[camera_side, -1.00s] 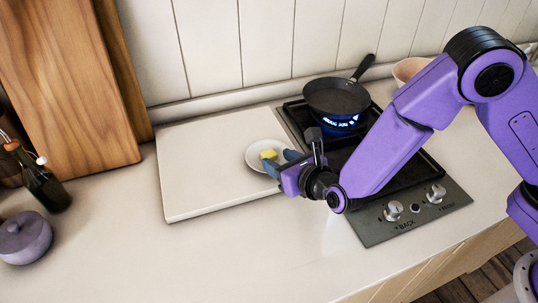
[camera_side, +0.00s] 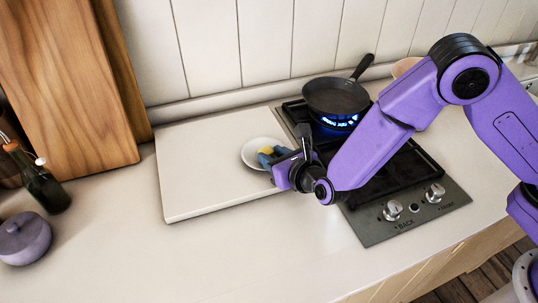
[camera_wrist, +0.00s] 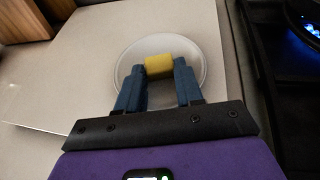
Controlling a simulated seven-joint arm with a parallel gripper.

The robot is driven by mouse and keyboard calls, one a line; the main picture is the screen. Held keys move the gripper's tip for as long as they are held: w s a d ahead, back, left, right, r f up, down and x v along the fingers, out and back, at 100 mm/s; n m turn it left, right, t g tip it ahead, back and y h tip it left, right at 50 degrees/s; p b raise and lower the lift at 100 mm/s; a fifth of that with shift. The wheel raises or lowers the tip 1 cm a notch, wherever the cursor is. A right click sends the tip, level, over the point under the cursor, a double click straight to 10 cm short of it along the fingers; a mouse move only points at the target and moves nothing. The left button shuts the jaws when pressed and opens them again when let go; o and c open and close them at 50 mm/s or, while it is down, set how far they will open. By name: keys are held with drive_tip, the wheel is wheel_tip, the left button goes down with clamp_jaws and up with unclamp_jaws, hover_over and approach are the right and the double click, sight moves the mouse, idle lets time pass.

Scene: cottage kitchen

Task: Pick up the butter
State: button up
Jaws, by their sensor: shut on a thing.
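The butter (camera_wrist: 159,66) is a small yellow block on a round white plate (camera_wrist: 194,47). In the wrist view it sits between the blue fingertips of my gripper (camera_wrist: 157,72), which is shut on it. In the side view the butter (camera_side: 266,150) is partly hidden behind the blue fingers of my gripper (camera_side: 271,156). The plate (camera_side: 248,145) lies on a pale board (camera_side: 195,170). I cannot tell whether the butter touches the plate.
A dark pan (camera_side: 335,97) stands over a lit blue burner on the black hob (camera_side: 398,180), right of the board. A bottle (camera_side: 45,187) and a purple pot (camera_side: 24,238) stand at the left. Wooden boards (camera_side: 70,85) lean on the wall. The front counter is clear.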

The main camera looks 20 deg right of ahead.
drive_tip(key=shift+s+f, duration=0.25)
drive_tip(key=shift+f, duration=0.05)
